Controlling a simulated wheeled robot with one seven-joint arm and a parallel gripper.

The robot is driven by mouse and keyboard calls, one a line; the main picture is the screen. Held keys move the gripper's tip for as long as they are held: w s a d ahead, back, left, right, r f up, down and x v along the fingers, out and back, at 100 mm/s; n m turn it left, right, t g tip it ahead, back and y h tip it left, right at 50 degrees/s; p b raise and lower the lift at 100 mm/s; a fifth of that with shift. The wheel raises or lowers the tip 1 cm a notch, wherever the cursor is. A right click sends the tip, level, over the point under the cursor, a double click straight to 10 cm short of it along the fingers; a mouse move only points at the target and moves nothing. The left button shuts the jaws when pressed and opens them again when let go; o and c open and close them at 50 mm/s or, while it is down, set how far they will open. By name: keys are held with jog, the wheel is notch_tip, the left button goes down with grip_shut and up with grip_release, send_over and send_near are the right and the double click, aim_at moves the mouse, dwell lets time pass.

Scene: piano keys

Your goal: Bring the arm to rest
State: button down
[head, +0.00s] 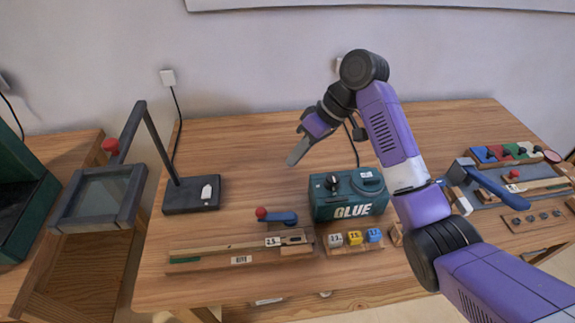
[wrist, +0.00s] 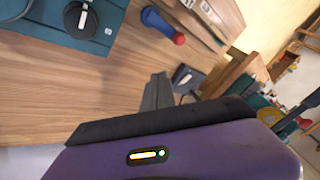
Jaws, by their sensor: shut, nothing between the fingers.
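My gripper (head: 293,161) shows in the head view above the middle of the wooden table, with its grey fingers pointing down and to the left. The fingers are shut with nothing between them. They also show in the wrist view (wrist: 158,92) as a dark grey shape over bare wood. My purple arm rises from the lower right, bends high over the table and comes down to the gripper. The gripper is up and to the left of the green GLUE box (head: 349,195) in the picture and appears clear of it.
A lamp stand (head: 192,194) stands on the table's left. A long wooden strip (head: 215,261) and a blue lever with a red knob (head: 276,217) are near the front. Small coloured blocks (head: 355,237) sit before the GLUE box. Coloured panels (head: 507,152) lie at right. The table's back is mostly clear.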

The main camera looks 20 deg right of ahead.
jog(key=w+r+m+t+h, duration=0.1)
jog(key=w+r+m+t, duration=0.35)
jog(key=w+t, duration=0.55)
jog(key=s+a+f+t+h, duration=0.1)
jog(key=s+f, duration=0.1)
jog(key=s, duration=1.5)
jog(key=s+a+f+t+h, duration=0.1)
jog(key=s+a+f+h, duration=0.1)
jog(key=s, duration=1.5)
jog(key=s+a+f+h, duration=0.1)
jog(key=s+f, duration=0.2)
jog(key=s, duration=1.5)
jog(key=shift+a+m+t+h, duration=0.15)
jog(key=shift+m+t+h, duration=0.2)
jog(key=shift+t+h, duration=0.05)
